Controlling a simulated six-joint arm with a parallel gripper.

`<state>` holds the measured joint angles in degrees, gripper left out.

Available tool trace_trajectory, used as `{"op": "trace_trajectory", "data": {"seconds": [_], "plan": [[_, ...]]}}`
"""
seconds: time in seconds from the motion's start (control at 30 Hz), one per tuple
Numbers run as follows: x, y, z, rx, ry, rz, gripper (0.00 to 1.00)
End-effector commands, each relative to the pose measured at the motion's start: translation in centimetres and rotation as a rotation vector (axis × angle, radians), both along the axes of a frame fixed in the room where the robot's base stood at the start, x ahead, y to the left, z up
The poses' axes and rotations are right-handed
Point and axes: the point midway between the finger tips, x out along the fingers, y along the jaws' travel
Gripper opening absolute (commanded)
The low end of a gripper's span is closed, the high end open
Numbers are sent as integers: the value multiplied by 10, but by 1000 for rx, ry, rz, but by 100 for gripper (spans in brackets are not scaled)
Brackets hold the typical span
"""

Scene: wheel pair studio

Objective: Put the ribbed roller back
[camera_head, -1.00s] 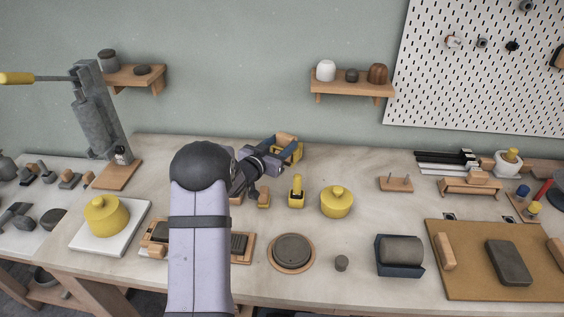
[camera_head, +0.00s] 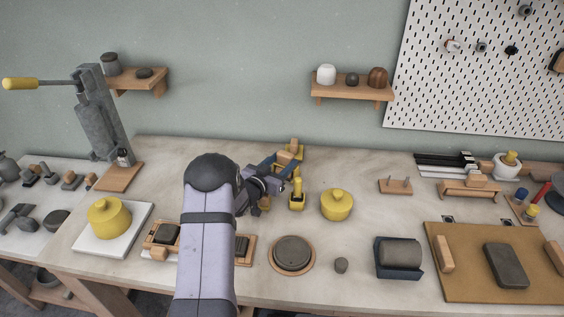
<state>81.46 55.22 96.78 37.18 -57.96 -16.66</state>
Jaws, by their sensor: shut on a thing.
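My gripper (camera_head: 291,158) is at the back of the bench, seen from behind my arm, with its dark blue fingers closed around a small wooden-coloured piece, which I take to be the ribbed roller (camera_head: 294,145). Its ribs cannot be made out at this size. Yellow parts (camera_head: 299,153) show right beside the fingers, close to the piece. Whether they touch it or belong to a stand I cannot tell. My wrist hides part of the bench below.
A yellow-handled stamp (camera_head: 297,196) and a yellow lidded pot (camera_head: 337,204) stand just in front and to the right. My arm partly covers a wooden tray (camera_head: 248,250). A grey roller (camera_head: 400,252) lies in a dark blue cradle.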

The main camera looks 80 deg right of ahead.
Motion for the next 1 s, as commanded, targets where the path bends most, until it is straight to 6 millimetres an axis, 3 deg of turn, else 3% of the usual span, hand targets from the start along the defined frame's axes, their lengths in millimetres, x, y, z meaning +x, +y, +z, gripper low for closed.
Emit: {"op": "trace_trajectory", "data": {"seconds": [0.7, 0.73, 0.77, 0.8, 1.0], "plan": [[0, 1, -16, 9, -3, 0, 11], [0, 2, -18, 13, -3, 0, 54], [0, 2, -18, 14, -4, 0, 61], [0, 2, -18, 14, -3, 0, 65], [0, 2, -19, 15, -2, 0, 65]]}}
